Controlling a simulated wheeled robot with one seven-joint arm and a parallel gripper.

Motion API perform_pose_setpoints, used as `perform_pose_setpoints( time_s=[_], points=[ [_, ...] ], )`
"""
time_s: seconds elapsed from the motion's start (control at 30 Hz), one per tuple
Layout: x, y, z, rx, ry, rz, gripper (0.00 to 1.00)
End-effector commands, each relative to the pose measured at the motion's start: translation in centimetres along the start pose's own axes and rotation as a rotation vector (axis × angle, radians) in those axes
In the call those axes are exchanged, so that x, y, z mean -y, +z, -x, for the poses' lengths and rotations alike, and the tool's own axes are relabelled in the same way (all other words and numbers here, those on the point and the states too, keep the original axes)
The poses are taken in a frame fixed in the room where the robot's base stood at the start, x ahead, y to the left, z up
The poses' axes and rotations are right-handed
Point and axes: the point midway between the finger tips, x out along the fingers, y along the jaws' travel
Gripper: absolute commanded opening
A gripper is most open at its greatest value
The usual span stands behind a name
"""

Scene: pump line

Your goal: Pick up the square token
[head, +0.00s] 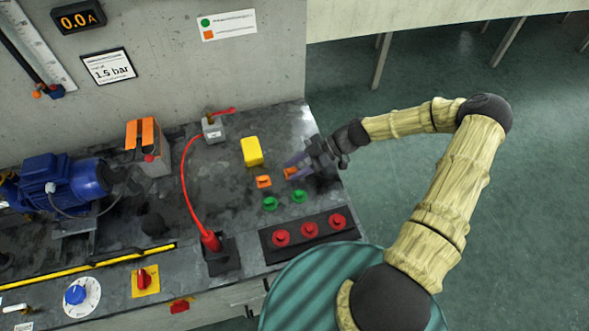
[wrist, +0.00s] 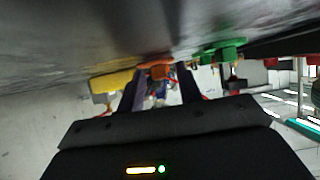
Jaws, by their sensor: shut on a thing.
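My gripper (head: 294,168) is at the right part of the bench top, shut on an orange square token (head: 290,173). The fingers partly cover this token, and I cannot tell whether it touches the bench. A second orange square token (head: 263,181) lies on the bench just to the left, apart from the fingers. In the wrist view, orange (wrist: 156,69) shows at the fingertips; I cannot tell there where one token ends and the other begins.
Two green round tokens (head: 270,203) lie nearer than the orange ones. A yellow block (head: 252,151) stands to the left. A dark panel with red knobs (head: 309,233) sits at the front. A red cable (head: 186,190) curves across the bench to the left. The bench's right edge is close.

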Motion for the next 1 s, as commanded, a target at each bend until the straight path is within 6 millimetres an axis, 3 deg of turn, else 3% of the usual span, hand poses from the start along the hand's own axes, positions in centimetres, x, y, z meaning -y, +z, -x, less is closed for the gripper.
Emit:
perform_pose_setpoints(
  time_s=[0.53, 1.0],
  points=[
    [0.0, -7.7, 4.3, 0.001, 0.001, 0.001, 0.14],
    [0.1, -8.4, 4.7, -0.001, 0.0, -0.001, 0.14]
  ],
)
